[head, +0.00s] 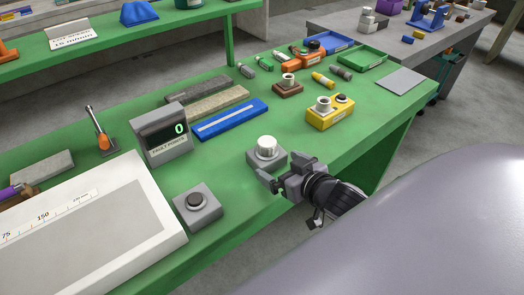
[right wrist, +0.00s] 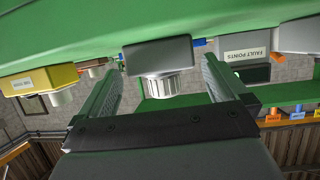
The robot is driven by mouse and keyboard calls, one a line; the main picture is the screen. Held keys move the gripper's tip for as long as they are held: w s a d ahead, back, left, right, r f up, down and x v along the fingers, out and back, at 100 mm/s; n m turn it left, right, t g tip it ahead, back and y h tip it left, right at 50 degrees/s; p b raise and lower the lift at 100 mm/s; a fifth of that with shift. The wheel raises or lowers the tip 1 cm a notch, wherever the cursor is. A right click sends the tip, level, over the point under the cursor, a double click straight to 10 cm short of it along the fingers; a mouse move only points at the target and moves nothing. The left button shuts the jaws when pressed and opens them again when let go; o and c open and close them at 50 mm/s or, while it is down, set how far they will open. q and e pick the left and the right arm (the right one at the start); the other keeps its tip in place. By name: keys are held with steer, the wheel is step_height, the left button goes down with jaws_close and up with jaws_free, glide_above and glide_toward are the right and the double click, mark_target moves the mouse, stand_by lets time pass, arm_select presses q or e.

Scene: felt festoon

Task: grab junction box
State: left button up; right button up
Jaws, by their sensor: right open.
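A small grey box with a white ribbed round knob (head: 266,153) stands on the green table near its front edge; no label names it as the junction box. In the right wrist view, which is upside down, this grey box (right wrist: 157,53) lies between and beyond the two finger tips. My right gripper (head: 283,170) is open and empty, just on the near side of the box, its fingers pointing at it. Whether a finger touches it I cannot tell. A yellow box with a white round fitting and a dark knob (head: 330,112) stands further right. My left gripper is not in view.
A large white-framed board (head: 95,225) fills the left front. Bare green table lies between the grey and yellow boxes.

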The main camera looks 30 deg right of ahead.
mark_target(274, 159)
steer(key=shift+r+p+x, duration=0.2)
steer(key=shift+r+x, duration=0.05)
steer(key=shift+x, duration=1.1)
steer(key=shift+r+p+x, duration=0.15)
steer(key=shift+r+x, duration=0.05)
steer(key=shift+x, duration=1.15)
steer(key=shift+w+f, duration=0.2)
steer(key=shift+w, duration=0.5)
steer(key=c, duration=0.8)
